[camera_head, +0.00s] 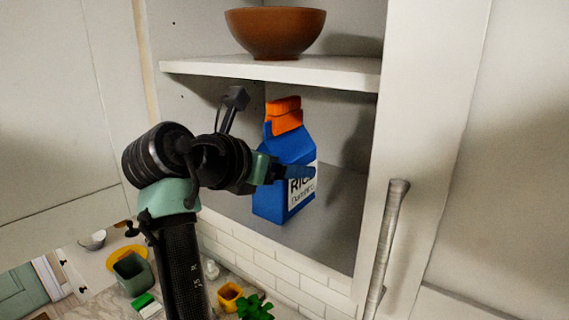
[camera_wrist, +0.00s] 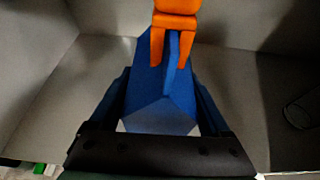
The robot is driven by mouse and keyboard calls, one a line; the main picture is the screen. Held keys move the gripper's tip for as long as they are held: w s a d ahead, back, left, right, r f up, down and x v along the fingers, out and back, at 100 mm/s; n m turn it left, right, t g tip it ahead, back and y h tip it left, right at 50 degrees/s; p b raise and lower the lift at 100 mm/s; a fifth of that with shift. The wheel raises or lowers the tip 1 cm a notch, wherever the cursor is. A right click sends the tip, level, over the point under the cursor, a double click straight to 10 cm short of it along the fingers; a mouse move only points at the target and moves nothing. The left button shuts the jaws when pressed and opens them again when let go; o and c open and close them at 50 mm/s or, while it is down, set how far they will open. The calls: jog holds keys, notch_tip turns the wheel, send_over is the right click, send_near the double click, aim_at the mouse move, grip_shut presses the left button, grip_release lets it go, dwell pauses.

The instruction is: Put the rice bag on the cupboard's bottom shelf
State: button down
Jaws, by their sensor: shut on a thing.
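The rice bag (camera_head: 281,188) is blue with a white label and an orange clip on top. It is upright, slightly tilted in the picture, inside the cupboard's lower compartment. My gripper (camera_head: 300,172) is shut on the rice bag, with a finger across its label side. In the wrist view the bag (camera_wrist: 160,110) sits between the two fingers of my gripper (camera_wrist: 165,105). The cupboard's bottom shelf (camera_head: 335,225) is the grey surface under and beside the bag. I cannot tell whether the bag's base touches it.
A brown bowl (camera_head: 275,32) stands on the upper shelf (camera_head: 270,70), above the bag. The cupboard door with a long handle (camera_head: 390,245) is at the right. Below, the counter holds a yellow cup (camera_head: 230,296), a green plant and other items. Bottom shelf space right of the bag is clear.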

jog(key=shift+r, duration=0.1)
grip_release()
jog(key=shift+s+a+b, duration=0.25)
jog(key=shift+s+b, duration=0.05)
jog(key=b+v, duration=0.4)
jog(key=v, duration=0.7)
jog(key=shift+s, duration=0.15)
